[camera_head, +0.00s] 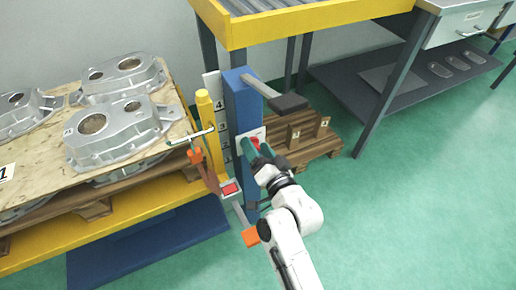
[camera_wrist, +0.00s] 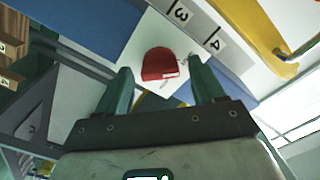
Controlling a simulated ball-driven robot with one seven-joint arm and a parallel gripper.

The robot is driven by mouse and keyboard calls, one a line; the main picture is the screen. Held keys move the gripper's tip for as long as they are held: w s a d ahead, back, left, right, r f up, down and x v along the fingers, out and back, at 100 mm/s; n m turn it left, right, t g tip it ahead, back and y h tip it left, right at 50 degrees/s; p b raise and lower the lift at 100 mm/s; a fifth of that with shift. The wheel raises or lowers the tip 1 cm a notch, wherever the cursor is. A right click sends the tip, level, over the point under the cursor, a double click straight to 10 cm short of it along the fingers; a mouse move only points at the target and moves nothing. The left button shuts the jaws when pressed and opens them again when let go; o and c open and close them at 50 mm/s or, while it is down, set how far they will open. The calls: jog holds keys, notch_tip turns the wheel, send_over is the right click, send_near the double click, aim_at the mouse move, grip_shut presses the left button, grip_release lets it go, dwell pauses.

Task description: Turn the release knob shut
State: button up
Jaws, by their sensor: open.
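The red release knob (camera_wrist: 160,62) sits on a white plate (camera_wrist: 143,36) on the side of the blue post (camera_head: 238,104). In the head view a small part of the red knob (camera_head: 255,141) shows beside my fingers. My gripper (camera_head: 257,148) is at the plate, in front of the knob. In the wrist view my gripper (camera_wrist: 160,68) is open, with one green finger on each side of the knob. A gap shows between each finger and the knob, and how deep the fingers reach cannot be told.
Left of the post, a pallet (camera_head: 58,205) carries several aluminium castings (camera_head: 120,138). A dark pedal-like block (camera_head: 288,103) on a grey arm juts from the post above my gripper. A yellow-framed roller table (camera_head: 300,22) stands behind. Green floor (camera_head: 400,200) is open to the right.

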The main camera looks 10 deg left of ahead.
jog(key=v, duration=1)
jog(key=shift+s+d+b, duration=0.25)
jog(key=shift+s+b, duration=0.05)
jog(key=shift+b, duration=0.15)
jog(key=s+d+f+n+g+h, duration=0.1)
jog(key=s+d+f+g+h, duration=0.25)
jog(key=s+d, duration=0.5)
jog(key=s+d+f+g+h, duration=0.3)
jog(key=s+d+f+g, duration=0.2)
jog(key=s+d, duration=0.35)
jog(key=s+d+f+n+g+h, duration=0.1)
jog(key=s+d+f+g+h, duration=0.35)
jog(key=s+d, duration=0.45)
notch_tip(320, 180, up, 26)
jog(key=d+g+p, duration=0.1)
jog(key=p, duration=2.4)
jog(key=shift+s+y, duration=0.2)
jog(key=shift+y, duration=0.2)
